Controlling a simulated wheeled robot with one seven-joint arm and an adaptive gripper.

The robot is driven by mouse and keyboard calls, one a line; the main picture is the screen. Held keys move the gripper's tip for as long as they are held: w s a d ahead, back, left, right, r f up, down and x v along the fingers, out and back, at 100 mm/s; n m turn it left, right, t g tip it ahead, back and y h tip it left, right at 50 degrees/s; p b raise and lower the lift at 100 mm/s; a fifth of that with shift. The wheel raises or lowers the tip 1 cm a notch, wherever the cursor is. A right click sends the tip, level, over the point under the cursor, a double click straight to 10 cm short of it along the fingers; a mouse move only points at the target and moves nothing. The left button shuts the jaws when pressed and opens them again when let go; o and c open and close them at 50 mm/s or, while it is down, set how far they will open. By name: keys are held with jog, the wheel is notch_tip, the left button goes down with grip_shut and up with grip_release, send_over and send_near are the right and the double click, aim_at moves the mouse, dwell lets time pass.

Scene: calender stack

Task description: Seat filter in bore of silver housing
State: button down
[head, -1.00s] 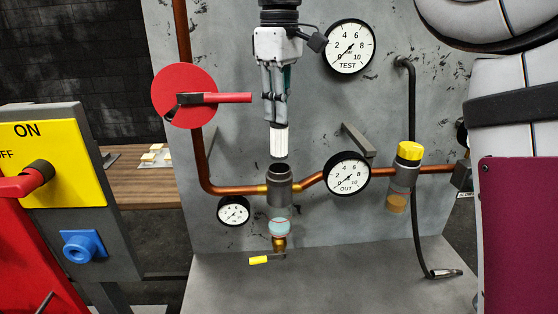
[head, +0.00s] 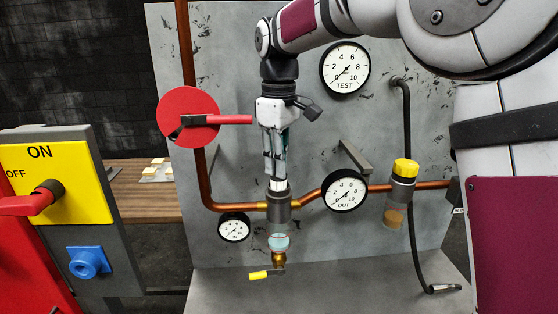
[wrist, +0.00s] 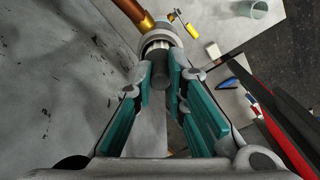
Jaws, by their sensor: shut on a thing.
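The white filter (head: 277,185) is upright, and only a short upper part shows above the silver housing (head: 278,208) on the copper pipe. Its lower part is hidden inside the housing's bore. In the wrist view the filter's dark stem (wrist: 160,72) lies between the teal finger pads, and the housing's round rim (wrist: 157,37) surrounds the far end of the filter. My gripper (head: 275,176) points down just above the housing and is shut on the filter. It also shows in the wrist view (wrist: 162,80). I cannot tell whether the filter touches the bottom of the bore.
A clear bowl (head: 279,242) and a yellow-handled valve (head: 262,274) hang below the housing. The OUT gauge (head: 345,191) is close on the right, and a red disc with a lever (head: 190,118) is at upper left. A yellow-capped filter unit (head: 402,188) stands farther right.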

jog(key=shift+f, duration=0.5)
jog(key=c, duration=1.6)
grip_release()
notch_tip(320, 180, up, 13)
jog(key=b, duration=0.2)
jog(key=shift+r, duration=0.15)
